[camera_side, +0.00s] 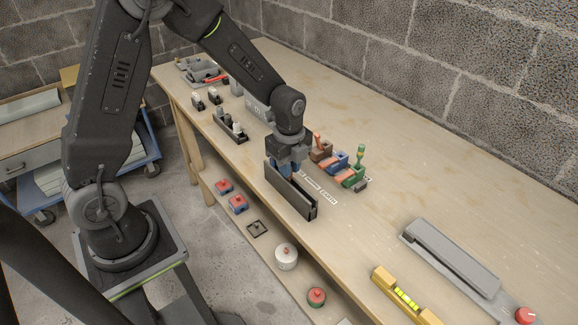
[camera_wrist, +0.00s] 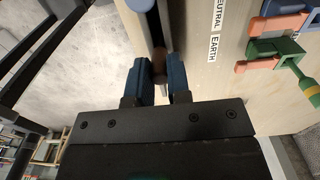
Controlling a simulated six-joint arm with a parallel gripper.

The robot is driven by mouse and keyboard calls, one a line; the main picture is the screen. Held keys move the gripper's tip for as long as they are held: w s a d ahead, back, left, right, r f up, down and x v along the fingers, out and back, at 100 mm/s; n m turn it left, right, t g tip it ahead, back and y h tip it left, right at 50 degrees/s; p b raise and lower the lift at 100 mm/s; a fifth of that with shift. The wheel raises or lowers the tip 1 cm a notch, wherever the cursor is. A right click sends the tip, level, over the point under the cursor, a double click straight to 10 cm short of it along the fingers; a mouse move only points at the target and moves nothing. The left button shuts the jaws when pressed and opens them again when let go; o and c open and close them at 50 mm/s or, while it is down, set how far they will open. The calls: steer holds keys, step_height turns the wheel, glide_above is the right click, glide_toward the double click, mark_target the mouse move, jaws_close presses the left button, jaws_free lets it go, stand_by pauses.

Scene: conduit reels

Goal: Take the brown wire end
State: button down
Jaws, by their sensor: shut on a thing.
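My gripper (camera_side: 286,171) is low over the black open-topped trough (camera_side: 297,200) near the front edge of the bench. In the wrist view, my gripper's blue fingers (camera_wrist: 161,82) are shut on a small brown piece, which looks like the brown wire end (camera_wrist: 159,60). Most of it is hidden between the fingers and in the trough's shadow. Brown (camera_side: 319,152), blue (camera_side: 337,162) and green (camera_side: 353,178) clamps stand in a row behind the trough. A green-and-yellow wire end (camera_side: 360,153) stands up at the green clamp.
White labels, including NEUTRAL and EARTH (camera_side: 327,197), lie between trough and clamps. A long grey bar (camera_side: 450,262), a yellow level (camera_side: 405,297) and a red knob (camera_side: 525,315) lie at the right. A black rack (camera_side: 230,126) is at the left. The bench right of the clamps is clear.

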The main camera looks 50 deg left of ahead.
steer(key=shift+r, duration=0.7)
stand_by(0.3)
steer(key=shift+r, duration=3.5)
